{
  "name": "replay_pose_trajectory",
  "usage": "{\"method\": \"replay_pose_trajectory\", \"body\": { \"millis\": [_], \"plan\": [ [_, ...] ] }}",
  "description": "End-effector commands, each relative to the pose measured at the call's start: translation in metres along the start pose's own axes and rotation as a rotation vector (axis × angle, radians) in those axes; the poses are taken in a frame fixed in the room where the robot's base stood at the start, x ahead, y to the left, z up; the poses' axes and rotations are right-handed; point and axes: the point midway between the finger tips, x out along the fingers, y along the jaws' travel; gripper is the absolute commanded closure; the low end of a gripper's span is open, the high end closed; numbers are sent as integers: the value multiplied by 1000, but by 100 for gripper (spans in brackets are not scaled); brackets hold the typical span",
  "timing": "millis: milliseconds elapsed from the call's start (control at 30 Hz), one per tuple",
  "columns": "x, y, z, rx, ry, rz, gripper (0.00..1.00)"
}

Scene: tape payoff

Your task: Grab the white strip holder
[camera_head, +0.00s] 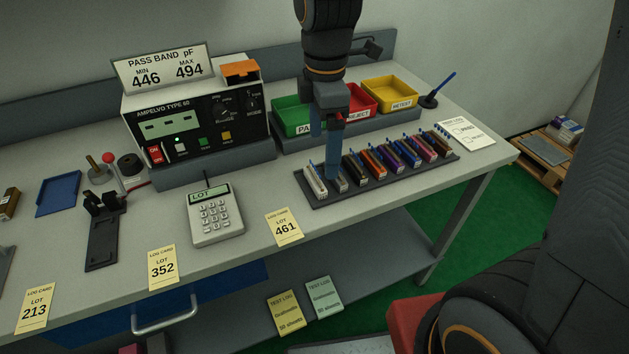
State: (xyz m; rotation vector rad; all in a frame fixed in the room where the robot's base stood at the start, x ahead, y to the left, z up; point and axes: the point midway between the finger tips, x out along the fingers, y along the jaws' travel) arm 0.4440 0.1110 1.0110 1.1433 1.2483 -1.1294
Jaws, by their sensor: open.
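A dark rack (384,184) on the bench holds a row of several strip holders in different colours. The holder at its left end (316,183) looks white, with a blue piece at its top. The one beside it (338,180) looks pale grey and is partly covered by my gripper. My gripper (325,150) points down over the left end of the rack, with its blue fingers apart and nothing seen between them. One finger reaches down close to the two pale holders. I cannot tell whether it touches either.
Green (288,116), red (360,103) and yellow (391,92) bins stand behind the rack. A meter (200,122) and a keypad (215,213) stand to the left. A lot card 461 (284,227) lies in front. A pen stand (428,101) is at the right.

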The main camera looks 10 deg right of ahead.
Motion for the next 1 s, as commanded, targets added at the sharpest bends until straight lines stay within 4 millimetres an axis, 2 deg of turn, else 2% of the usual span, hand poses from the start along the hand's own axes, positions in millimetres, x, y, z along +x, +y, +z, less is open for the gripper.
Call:
{"method": "replay_pose_trajectory", "body": {
  "millis": [100,200,567,800,1000],
  "plan": [
    [-2,5,-10,-128,-1,-8,8],
    [-1,6,-14,-177,-1,-12,8],
    [31,4,-15,-185,-1,-13,8],
    [62,2,-16,-184,-1,-15,8],
    [74,3,-16,-183,-1,-10,8]
  ]
}}
